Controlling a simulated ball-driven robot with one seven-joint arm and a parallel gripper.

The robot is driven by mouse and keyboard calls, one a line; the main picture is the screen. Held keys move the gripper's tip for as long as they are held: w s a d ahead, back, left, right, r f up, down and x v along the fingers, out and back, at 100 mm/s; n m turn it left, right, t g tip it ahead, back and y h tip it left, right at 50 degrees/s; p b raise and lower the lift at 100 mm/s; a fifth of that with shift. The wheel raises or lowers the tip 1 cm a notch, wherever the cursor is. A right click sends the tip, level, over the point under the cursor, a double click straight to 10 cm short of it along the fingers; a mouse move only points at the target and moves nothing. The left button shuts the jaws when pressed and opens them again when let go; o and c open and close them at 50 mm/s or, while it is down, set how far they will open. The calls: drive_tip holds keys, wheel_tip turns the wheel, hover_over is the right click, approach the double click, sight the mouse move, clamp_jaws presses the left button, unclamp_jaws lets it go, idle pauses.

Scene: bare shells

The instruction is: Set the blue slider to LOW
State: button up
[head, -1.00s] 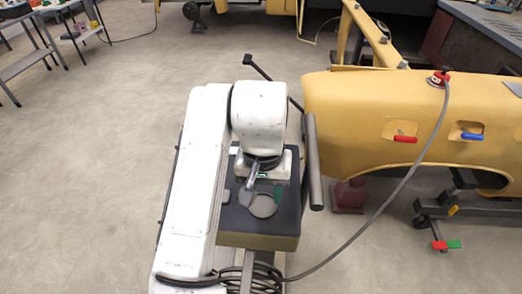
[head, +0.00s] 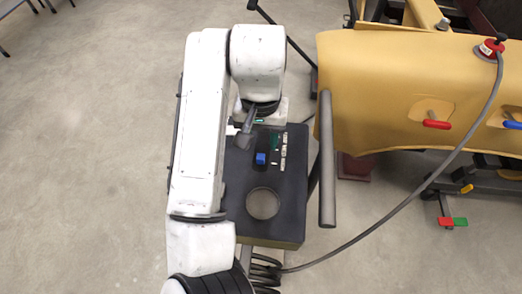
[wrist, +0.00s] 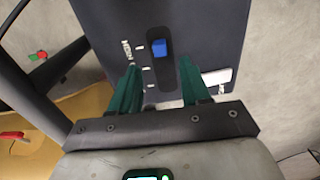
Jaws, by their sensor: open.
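The blue slider (head: 261,158) stands in a dark slot on top of the dark control box (head: 290,205). In the wrist view the blue slider (wrist: 159,47) is at the slot's far end, beside a label that seems to read HIGH (wrist: 128,52). The slot runs from it back between my fingers. My gripper (wrist: 158,82) is open, with one green finger on each side of the slot, and holds nothing. The slider is beyond the fingertips, apart from them. In the head view my gripper is mostly hidden behind the wrist; a green finger shows beside the slot.
A round recess (head: 263,204) is in the box top. A grey bar (head: 327,160) stands along the box's right side. A yellow shell (head: 380,85) with red and blue handles is at right. A grey cable (head: 425,185) runs across. The floor at left is clear.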

sight(261, 156)
wheel_tip(261, 156, down, 7)
drive_tip(key=shift+s+r, duration=0.1)
drive_tip(key=shift+r, duration=0.1)
drive_tip(key=shift+c, duration=0.4)
clamp_jaws()
idle(0.3)
